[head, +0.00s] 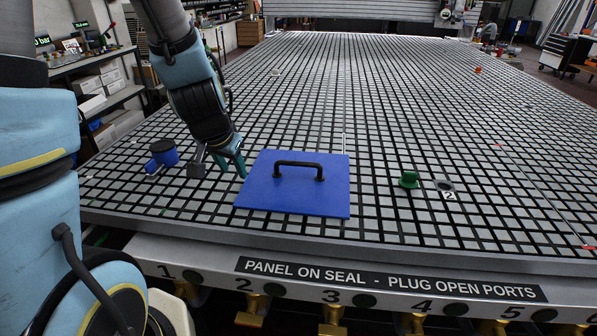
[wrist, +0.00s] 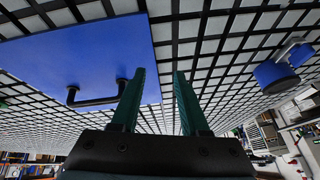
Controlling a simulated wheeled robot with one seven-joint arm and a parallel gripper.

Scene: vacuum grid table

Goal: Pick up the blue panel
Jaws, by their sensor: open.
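The blue panel (head: 275,197) lies flat on the grid table near its front edge, with a black bar handle (head: 299,165) standing on its top. In the wrist view the panel (wrist: 75,55) fills the upper left, and its handle (wrist: 95,101) lies left of the fingers. My gripper (head: 232,165) is just left of the panel in the head view, with teal fingers pointing down. In the wrist view my gripper (wrist: 158,88) has its two fingers apart with nothing between them. The left finger overlaps the panel's edge and the handle's end in that picture. I cannot tell its exact height.
The grid table (head: 420,110) is mostly clear behind.

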